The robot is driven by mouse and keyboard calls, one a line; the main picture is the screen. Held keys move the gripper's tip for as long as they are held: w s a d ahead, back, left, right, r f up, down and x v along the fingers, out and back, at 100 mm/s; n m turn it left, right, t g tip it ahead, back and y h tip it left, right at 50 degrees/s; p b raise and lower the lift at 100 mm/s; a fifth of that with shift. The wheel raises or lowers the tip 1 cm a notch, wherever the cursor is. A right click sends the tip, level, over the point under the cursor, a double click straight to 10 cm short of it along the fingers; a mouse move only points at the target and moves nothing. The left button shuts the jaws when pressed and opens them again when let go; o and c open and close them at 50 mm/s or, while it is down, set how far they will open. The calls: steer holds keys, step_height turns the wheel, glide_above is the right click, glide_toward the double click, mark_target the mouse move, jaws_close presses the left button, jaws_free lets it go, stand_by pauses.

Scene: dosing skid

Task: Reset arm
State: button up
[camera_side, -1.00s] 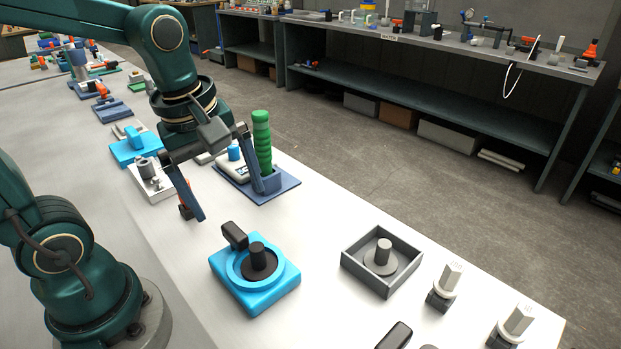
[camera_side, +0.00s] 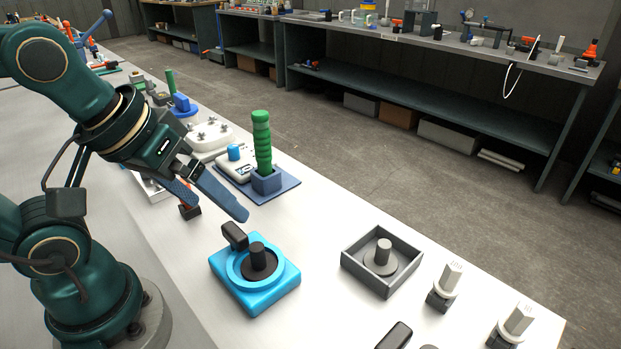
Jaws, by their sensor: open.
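My gripper (camera_side: 222,211) is open and empty, above the white bench and pointing down to the right. Its two blue fingers are apart, and the nearer one partly hides a small orange and dark part (camera_side: 189,211). A green ribbed handle (camera_side: 262,143) stands upright in a blue socket (camera_side: 267,181) on a blue plate (camera_side: 285,188), just right of the gripper and apart from it.
A bright blue fixture (camera_side: 272,297) with a black knob stands in front of the gripper. A grey square tray (camera_side: 352,263) holds a round post. White-topped fittings (camera_side: 447,280) stand at the right edge. A white valve block (camera_side: 212,138) lies behind. Bare bench separates the fixture and tray.

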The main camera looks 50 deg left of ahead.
stand_by(0.3)
steer(key=m, duration=0.3)
steer(key=shift+s+f+m, duration=0.2)
steer(key=shift+f+m, duration=0.05)
steer(key=shift+m, duration=0.15)
stand_by(1.1)
